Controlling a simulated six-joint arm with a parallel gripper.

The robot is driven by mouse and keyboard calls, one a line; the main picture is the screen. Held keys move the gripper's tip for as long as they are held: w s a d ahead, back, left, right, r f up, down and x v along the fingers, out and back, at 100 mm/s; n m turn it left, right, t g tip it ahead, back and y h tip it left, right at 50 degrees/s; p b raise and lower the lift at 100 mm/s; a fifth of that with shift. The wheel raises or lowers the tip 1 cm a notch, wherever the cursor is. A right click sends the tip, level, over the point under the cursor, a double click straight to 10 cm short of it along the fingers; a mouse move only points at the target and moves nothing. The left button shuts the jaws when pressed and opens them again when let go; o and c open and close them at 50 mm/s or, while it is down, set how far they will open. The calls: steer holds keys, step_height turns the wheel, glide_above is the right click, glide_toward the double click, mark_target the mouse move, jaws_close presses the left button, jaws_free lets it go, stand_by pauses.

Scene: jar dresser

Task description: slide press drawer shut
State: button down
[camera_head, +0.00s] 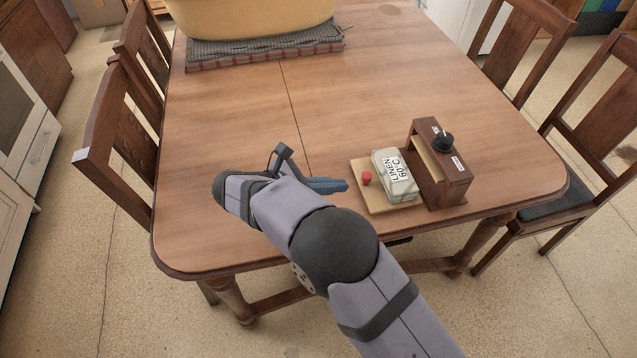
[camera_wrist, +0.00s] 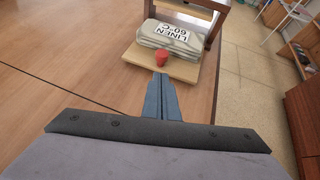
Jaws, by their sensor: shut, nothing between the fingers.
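The press (camera_head: 442,165) is a small dark wooden box with a black knob on top, at the right front of the table. Its pale wooden drawer (camera_head: 371,199) sticks out to the left. On the drawer lies folded linen (camera_head: 396,178) labelled "LINEN 60°C". A red knob (camera_head: 367,178) stands at the drawer's outer end, and it also shows in the wrist view (camera_wrist: 161,57). My gripper (camera_head: 345,185) is shut and empty, its blue fingers pointing at the knob from the left. In the wrist view the fingertips (camera_wrist: 161,76) are just short of the drawer's edge.
A large yellow tub (camera_head: 250,18) stands on a folded grey cloth (camera_head: 265,48) at the far end of the table (camera_head: 220,125). Wooden chairs stand on both sides. The table's left and middle are clear; its front edge runs close to the press.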

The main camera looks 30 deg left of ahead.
mark_target(389, 176)
steer(key=shift+w+d+p, duration=0.2)
steer(key=shift+w+d, duration=0.3)
steer(key=shift+w, duration=0.4)
steer(key=shift+w+d+p, duration=0.15)
steer(key=shift+w+d, duration=0.35)
steer(key=shift+w, duration=0.35)
steer(key=w+d+p, duration=0.1)
steer(key=w+d, duration=0.7)
steer(key=shift+w+d, duration=0.15)
steer(key=shift+d, duration=0.05)
steer(key=shift+p, duration=0.3)
steer(key=shift+s+a, duration=0.15)
steer(key=shift+s, duration=0.15)
steer(key=s+a, duration=0.1)
steer(key=s+a+p, duration=0.1)
steer(key=s, duration=0.1)
steer(key=shift+s+r, duration=0.1)
steer(key=b+v, duration=0.1)
steer(key=v, duration=0.8)
steer(key=shift+s+a+r, duration=0.2)
steer(key=shift+s, duration=0.05)
